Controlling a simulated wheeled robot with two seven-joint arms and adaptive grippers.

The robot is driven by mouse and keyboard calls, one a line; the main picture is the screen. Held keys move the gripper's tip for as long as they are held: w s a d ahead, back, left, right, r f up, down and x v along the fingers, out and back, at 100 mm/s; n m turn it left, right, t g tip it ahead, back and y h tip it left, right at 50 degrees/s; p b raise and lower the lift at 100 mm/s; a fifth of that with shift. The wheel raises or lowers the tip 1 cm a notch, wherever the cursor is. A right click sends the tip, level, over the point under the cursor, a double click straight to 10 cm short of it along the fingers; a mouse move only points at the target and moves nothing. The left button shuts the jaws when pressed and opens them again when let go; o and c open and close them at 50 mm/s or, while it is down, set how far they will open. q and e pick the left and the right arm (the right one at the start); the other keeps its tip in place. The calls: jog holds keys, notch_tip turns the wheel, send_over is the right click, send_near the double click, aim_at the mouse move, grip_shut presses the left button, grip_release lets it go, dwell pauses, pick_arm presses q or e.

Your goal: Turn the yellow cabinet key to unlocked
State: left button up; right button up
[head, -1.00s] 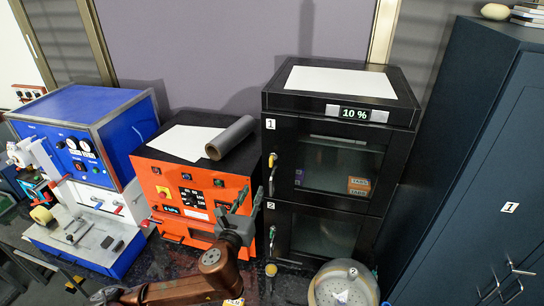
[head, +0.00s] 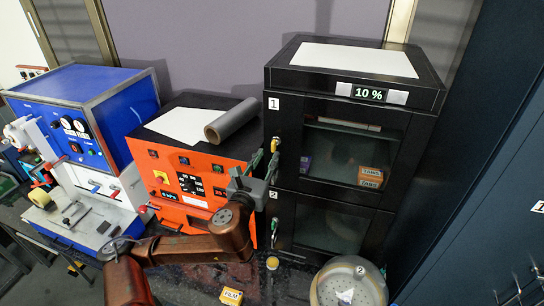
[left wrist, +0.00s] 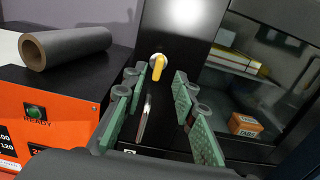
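The yellow key (head: 276,144) sits in a pale round lock on the left edge of the upper door, marked 1, of the black cabinet (head: 355,90). In the left wrist view the key (left wrist: 156,67) hangs roughly downward from the lock, just beyond the fingertips. My left gripper (head: 264,163) is in front of this door edge, just below and left of the key. Its green fingers (left wrist: 158,88) are spread apart with nothing between them. A silver door handle shows below the key, between the fingers. My right gripper is out of view.
The orange machine (head: 188,178), with a grey roll (head: 231,120) on top, stands left of the cabinet. A blue machine (head: 90,100) is farther left. A clear dome (head: 350,282) stands before the cabinet. A dark locker (head: 490,170) is at the right.

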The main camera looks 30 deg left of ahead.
aim_at(272, 146)
pick_arm(q)
jog(key=shift+w+d+b, duration=0.1)
jog(key=shift+w+b, duration=0.25)
jog(key=shift+b, duration=0.55)
jog(key=shift+b+x, duration=0.9)
jog(key=shift+b, duration=0.3)
jog(key=shift+w+a, duration=0.25)
jog(key=shift+a, duration=0.1)
jog(key=shift+w+r, duration=0.15)
jog(key=shift+w, duration=0.25)
jog(key=shift+w+a+p, duration=0.2)
jog(key=shift+w+p, duration=0.15)
jog(key=shift+w, duration=0.3)
jog(key=shift+c, duration=0.4)
grip_shut()
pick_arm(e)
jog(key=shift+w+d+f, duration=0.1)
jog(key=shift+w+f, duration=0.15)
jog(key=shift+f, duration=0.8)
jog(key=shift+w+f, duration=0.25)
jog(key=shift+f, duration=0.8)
